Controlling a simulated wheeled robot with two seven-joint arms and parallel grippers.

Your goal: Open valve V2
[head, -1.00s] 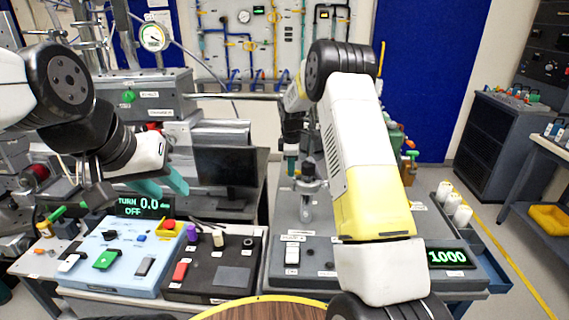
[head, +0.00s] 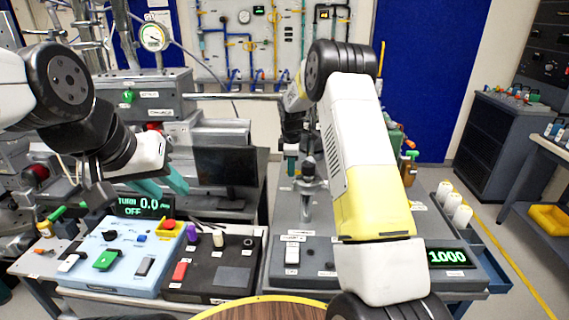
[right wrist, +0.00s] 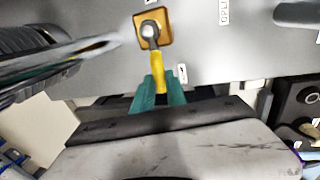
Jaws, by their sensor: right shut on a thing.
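In the right wrist view a valve has a yellow lever (right wrist: 157,70) on a square orange-brown plate with a grey centre bolt (right wrist: 151,33), mounted on a grey panel. My right gripper (right wrist: 161,90) has its teal fingers shut on the lever's end. A label by the lever is too blurred to read as V2. In the head view my right arm hides most of that gripper; only a bit of teal (head: 291,167) shows. My left gripper (head: 165,183) is open and empty above the blue control box.
The blue control box (head: 128,243) and black box (head: 213,262) with buttons stand at the front left. A dark monitor (head: 224,170) stands behind them. A post (head: 308,180) rises from the right bench, with a display reading 1000 (head: 448,257) in front.

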